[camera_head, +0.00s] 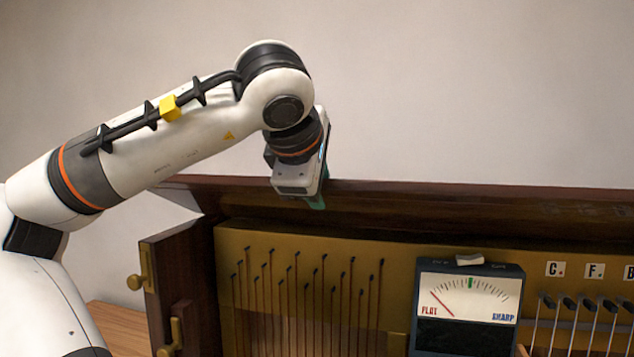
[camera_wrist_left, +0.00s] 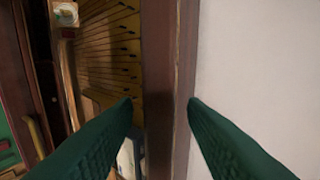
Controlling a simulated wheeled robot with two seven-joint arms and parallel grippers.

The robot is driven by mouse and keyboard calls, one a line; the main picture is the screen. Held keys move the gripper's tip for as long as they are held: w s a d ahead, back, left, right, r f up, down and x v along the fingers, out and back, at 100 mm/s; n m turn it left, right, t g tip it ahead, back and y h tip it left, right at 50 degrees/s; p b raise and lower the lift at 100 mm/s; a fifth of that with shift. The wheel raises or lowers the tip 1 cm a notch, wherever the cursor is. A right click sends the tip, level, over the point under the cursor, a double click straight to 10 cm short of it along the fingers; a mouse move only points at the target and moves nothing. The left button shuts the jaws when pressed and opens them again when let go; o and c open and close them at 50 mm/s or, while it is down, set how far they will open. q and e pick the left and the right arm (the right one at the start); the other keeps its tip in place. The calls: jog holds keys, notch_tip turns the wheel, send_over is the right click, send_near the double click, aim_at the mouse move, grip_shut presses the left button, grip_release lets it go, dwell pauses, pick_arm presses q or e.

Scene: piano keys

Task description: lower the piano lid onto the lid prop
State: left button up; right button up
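The piano lid (camera_head: 450,197) appears as a long dark brown wooden board along the top of the piano. In the left wrist view its edge (camera_wrist_left: 164,60) runs between my fingers. My left gripper (camera_head: 317,201) points down at the lid's top edge, left of the picture's middle. Its green fingers (camera_wrist_left: 160,106) are apart, one on each side of the board. A small gap seems to show by the left finger; whether the right one touches is unclear. I cannot make out the lid prop. My right gripper is not in view.
Below the lid stand a gold panel (camera_head: 231,256) with several thin rods, a FLAT/SHARP meter (camera_head: 467,297) and lettered labels (camera_head: 594,270). Above the lid is a bare wall.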

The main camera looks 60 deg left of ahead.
pick_arm(q)
jog(key=v, duration=1.2)
dwell(0.3)
jog(key=shift+f, duration=0.1)
